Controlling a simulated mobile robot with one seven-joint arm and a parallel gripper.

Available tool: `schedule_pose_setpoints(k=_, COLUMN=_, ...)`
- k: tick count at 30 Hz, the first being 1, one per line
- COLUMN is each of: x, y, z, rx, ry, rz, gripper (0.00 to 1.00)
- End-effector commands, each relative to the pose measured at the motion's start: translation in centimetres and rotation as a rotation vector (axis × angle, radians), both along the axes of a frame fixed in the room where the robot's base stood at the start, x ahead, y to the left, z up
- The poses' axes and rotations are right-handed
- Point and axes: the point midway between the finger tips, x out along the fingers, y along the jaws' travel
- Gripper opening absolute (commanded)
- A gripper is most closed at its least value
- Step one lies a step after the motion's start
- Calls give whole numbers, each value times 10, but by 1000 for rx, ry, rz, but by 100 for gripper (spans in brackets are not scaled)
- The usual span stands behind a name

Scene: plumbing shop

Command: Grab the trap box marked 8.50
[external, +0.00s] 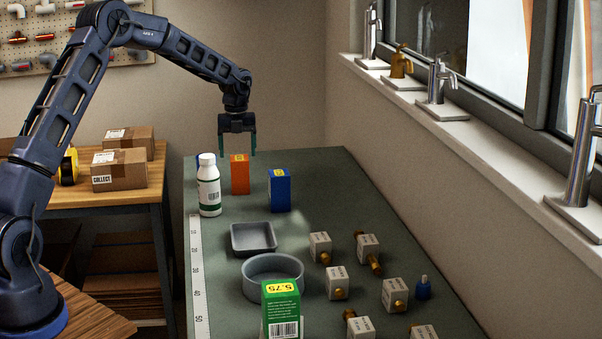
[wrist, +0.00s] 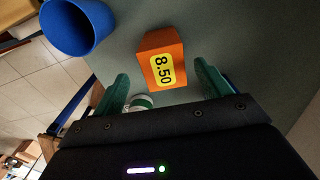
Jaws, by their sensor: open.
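The orange trap box (external: 240,178) stands upright on the grey-green bench top, between a white bottle and a blue box. Its yellow label reads 8.50 in the wrist view (wrist: 161,70). My gripper (external: 238,152) is open and empty, pointing down just above the orange box. In the wrist view, the green fingers (wrist: 162,78) appear on either side of the box with gaps. I cannot tell whether the fingertips are below its top.
A white bottle (external: 209,190) stands close left of the orange box, a blue box (external: 280,190) close right. A blue cup (wrist: 78,24) is nearby. A grey tray (external: 253,238), round dish (external: 273,272), green box marked 5.75 (external: 281,312) and several valve boxes stand nearer.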

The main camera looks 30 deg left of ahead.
Motion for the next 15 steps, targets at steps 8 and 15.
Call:
schedule_pose_setpoints(k=8, x=0, y=-3, z=-19, rx=0, ry=1, rz=0, gripper=76)
schedule_pose_setpoints(k=15, x=1, y=-6, z=-50, rx=1, ry=0, rz=0, gripper=76)
